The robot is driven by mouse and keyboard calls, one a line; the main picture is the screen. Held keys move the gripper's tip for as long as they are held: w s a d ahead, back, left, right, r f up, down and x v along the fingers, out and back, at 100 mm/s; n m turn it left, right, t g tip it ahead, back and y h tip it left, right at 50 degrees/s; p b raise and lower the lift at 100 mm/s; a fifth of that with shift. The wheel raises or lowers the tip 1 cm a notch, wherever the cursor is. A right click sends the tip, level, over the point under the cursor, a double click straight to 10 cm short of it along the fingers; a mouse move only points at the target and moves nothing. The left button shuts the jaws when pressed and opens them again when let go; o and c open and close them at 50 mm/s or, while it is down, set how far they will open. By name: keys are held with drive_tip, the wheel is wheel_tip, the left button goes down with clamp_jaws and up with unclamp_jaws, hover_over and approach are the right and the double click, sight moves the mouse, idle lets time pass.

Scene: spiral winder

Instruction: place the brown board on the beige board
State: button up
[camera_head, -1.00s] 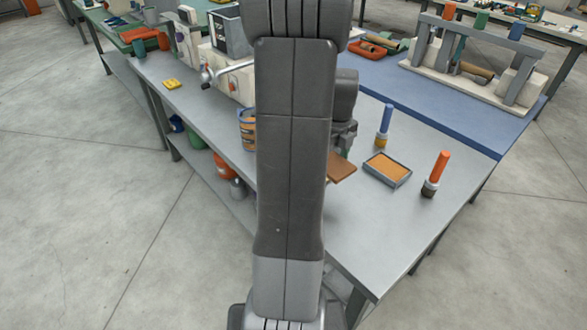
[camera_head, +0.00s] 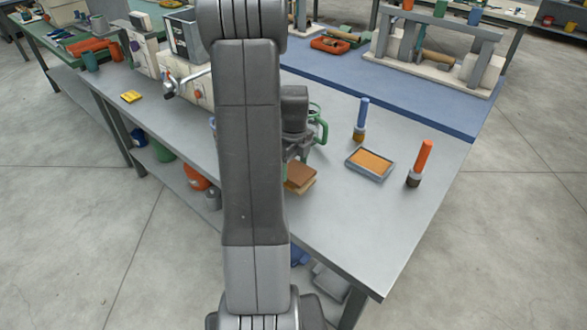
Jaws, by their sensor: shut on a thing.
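The brown board (camera_head: 300,174) shows just right of my arm, at the front-left edge of the grey table. My gripper (camera_head: 296,155) is shut on the brown board, at its far side; the fingertips are partly hidden by my arm. The beige board (camera_head: 304,188) shows as a light strip just below and in front of the brown board. The brown board overlaps it in the picture and hides most of it. I cannot tell whether the two boards touch.
A shallow grey tray with an orange pad (camera_head: 370,162) lies to the right. A blue-handled brush (camera_head: 362,118) and an orange-handled brush (camera_head: 420,162) stand near it. A green-handled container (camera_head: 318,128) stands behind my gripper. The table's front right is clear.

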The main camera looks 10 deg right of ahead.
sight(294, 169)
drive_tip(key=shift+f, duration=0.95)
drive_tip(key=o, duration=1)
drive_tip(key=shift+c, duration=0.2)
wheel_tip(294, 169, up, 12)
drive_tip(key=shift+r, duration=0.2)
